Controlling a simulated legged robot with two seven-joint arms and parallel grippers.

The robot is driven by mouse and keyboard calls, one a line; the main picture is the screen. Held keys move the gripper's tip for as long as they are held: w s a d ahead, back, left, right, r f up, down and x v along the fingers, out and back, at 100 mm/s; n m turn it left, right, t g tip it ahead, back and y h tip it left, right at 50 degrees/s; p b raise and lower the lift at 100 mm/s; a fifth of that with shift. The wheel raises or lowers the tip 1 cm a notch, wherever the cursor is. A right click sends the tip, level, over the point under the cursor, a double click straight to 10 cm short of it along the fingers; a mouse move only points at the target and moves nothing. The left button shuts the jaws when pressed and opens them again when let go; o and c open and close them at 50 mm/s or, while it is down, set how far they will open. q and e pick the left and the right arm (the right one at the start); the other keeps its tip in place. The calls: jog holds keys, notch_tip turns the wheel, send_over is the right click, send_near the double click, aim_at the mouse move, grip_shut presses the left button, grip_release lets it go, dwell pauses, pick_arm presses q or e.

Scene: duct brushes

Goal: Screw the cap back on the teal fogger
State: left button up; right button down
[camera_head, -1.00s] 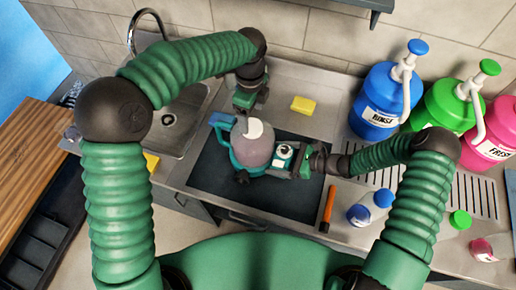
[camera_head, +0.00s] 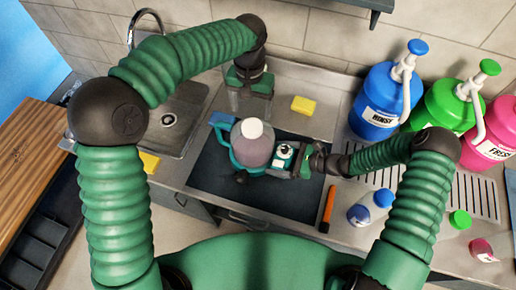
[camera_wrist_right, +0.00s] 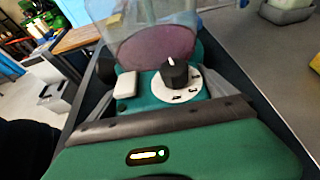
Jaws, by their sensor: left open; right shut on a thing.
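The teal fogger (camera_head: 238,160) stands on the dark mat, with a clear tank of pinkish liquid (camera_head: 254,153). The white cap (camera_head: 252,128) sits on top of the tank; I cannot tell how tightly it is seated. My left gripper (camera_head: 250,112) is open and empty, above and behind the cap, apart from it. My right gripper (camera_head: 305,162) is shut on the fogger at its right side, near the dial. The right wrist view shows the fogger's teal housing (camera_wrist_right: 135,105), its black dial knob (camera_wrist_right: 174,74) and the tank close up.
A yellow sponge (camera_head: 303,105) lies behind. An orange-handled tool (camera_head: 327,205) and small bottles (camera_head: 362,210) are at right. Big blue (camera_head: 378,105), green and pink pump bottles stand at back right.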

aim_at(252, 126)
pick_arm(q)
notch_tip(252, 126, down, 8)
pick_arm(e)
jog(key=shift+w+d+r, duration=0.1)
jog(key=shift+w+d, duration=0.05)
jog(key=shift+w, duration=0.05)
dwell(0.3)
pick_arm(q)
jog(key=c, duration=1.5)
jog(key=o, duration=1.6)
jog(key=shift+o, duration=0.2)
jog(key=shift+r, duration=0.15)
